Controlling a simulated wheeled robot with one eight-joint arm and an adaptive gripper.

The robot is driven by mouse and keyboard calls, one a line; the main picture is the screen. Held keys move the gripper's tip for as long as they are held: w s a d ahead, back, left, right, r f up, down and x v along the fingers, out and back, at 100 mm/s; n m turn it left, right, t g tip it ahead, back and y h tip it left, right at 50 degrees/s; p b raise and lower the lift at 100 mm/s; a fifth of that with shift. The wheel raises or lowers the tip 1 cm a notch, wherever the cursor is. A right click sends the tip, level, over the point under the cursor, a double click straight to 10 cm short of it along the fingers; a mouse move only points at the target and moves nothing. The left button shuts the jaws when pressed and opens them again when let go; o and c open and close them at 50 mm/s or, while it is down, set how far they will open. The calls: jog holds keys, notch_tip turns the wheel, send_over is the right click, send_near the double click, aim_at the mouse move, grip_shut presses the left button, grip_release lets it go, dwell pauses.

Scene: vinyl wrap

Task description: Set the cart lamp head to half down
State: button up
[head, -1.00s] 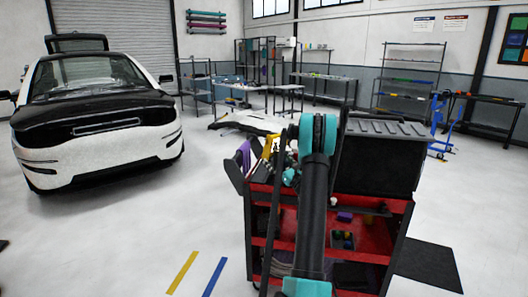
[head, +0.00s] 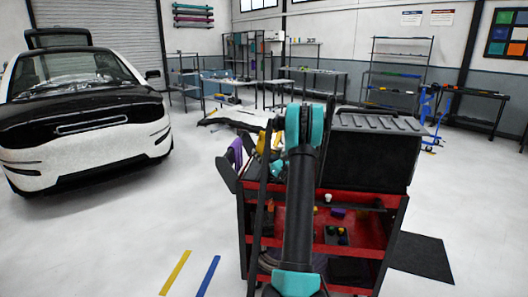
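The red and black tool cart (head: 360,253) stands in front of me in the head view. My arm with teal joints crosses in front of it and covers its middle. A thin dark upright pole shows just left of my arm; I cannot tell whether it belongs to the lamp. I cannot make out the lamp head or its tilt. My gripper is not visible, and my arm may hide it.
A large black box with a ribbed top (head: 375,150) sits at the cart's right. A purple item (head: 236,152) is at its upper left. A black mat (head: 420,257) lies to the right. A white car (head: 85,120) stands left, with open floor between.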

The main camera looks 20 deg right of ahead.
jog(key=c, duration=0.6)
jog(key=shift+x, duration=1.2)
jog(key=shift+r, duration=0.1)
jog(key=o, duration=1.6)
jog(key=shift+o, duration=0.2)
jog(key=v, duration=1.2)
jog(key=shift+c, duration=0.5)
